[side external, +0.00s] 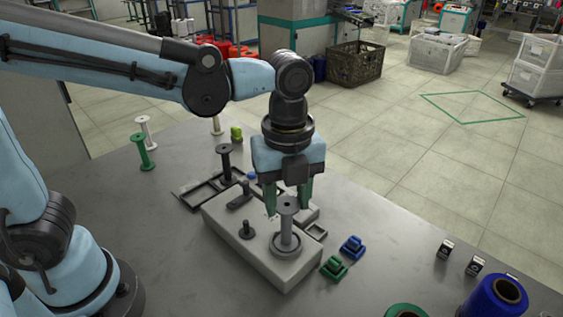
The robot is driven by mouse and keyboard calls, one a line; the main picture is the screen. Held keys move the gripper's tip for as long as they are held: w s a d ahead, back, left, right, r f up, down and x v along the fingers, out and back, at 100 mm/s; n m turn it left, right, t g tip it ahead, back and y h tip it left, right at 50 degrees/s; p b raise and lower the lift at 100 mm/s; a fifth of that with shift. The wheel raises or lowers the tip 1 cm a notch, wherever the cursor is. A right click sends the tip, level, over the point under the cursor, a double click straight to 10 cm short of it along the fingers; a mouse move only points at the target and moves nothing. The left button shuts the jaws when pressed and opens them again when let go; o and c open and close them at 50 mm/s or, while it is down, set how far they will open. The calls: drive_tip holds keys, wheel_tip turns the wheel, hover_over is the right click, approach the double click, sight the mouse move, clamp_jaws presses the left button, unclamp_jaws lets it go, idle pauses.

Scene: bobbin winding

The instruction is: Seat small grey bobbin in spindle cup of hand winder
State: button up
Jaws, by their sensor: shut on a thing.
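The small grey bobbin (288,222) stands upright at the spindle cup (286,252) of the hand winder. Its lower end is at the ring of the cup; I cannot tell whether it rests fully down inside. The hand winder (228,229) is a light grey block on the table, with a short black knob (247,229) to the left of the cup. My gripper (288,203) points down from above, its green fingers shut on the upper part of the bobbin. The finger contact is partly hidden.
Green and white bobbins stand back left. A large blue spool (493,299) is front right.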

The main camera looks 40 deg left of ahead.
drive_tip(key=o, duration=0.9)
drive_tip(key=shift+c, duration=0.2)
drive_tip(key=shift+r, duration=0.1)
drive_tip(key=shift+r, duration=3.4)
